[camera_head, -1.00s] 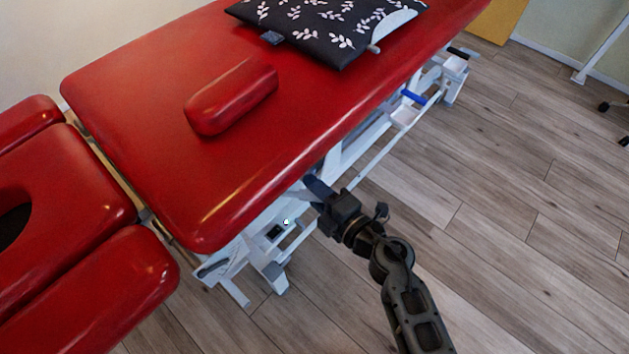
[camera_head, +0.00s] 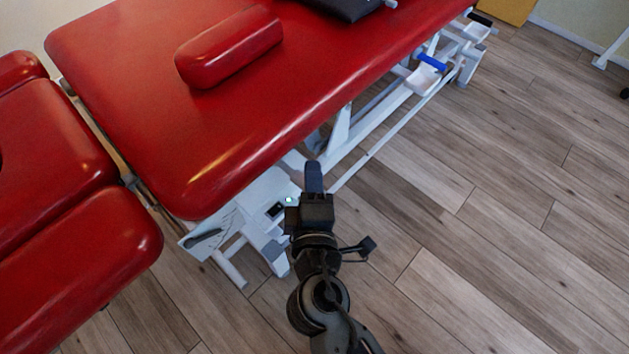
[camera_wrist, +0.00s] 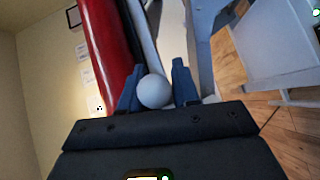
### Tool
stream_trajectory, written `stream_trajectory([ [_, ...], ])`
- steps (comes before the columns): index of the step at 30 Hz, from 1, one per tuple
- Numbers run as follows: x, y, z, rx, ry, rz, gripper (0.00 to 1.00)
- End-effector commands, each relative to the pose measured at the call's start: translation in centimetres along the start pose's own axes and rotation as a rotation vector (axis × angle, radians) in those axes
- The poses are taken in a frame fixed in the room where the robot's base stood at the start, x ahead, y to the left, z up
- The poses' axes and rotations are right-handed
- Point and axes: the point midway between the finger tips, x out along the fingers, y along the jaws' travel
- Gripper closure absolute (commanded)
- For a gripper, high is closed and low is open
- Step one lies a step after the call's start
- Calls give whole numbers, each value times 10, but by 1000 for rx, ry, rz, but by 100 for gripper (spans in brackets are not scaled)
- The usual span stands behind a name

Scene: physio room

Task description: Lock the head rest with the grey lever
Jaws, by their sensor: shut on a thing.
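The red head rest (camera_head: 90,265) is at the left in the head view, beside the main red table top (camera_head: 250,120). A dark grey lever (camera_head: 205,237) shows on a white plate under the table's near corner. My gripper (camera_head: 314,178) is at the table's side, right of that lever and apart from it. In the wrist view my gripper (camera_wrist: 157,88) is shut on a pale round knob (camera_wrist: 155,92), which sits between both fingers. What the knob is fixed to is not clear, and the head view hides it behind the gripper.
A red bolster (camera_head: 228,47) and a dark pillow (camera_head: 345,6) lie on the table. The white frame (camera_head: 340,130) runs below its edge, with a blue handle (camera_head: 432,62) farther back. The wood floor (camera_head: 500,220) at the right is clear.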

Motion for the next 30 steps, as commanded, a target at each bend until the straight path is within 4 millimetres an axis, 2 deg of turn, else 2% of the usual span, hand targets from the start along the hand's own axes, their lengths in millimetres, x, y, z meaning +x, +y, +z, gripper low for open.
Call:
stream_trajectory([
  [16, -3, -1, -4, 6, -16, 2, 100],
  [17, -3, -1, -4, 6, -16, 2, 67],
  [18, -3, -1, -4, 6, -16, 2, 64],
  [23, -2, -1, -2, 6, -18, 2, 48],
  [30, -3, -1, -2, 5, -20, 2, 48],
])
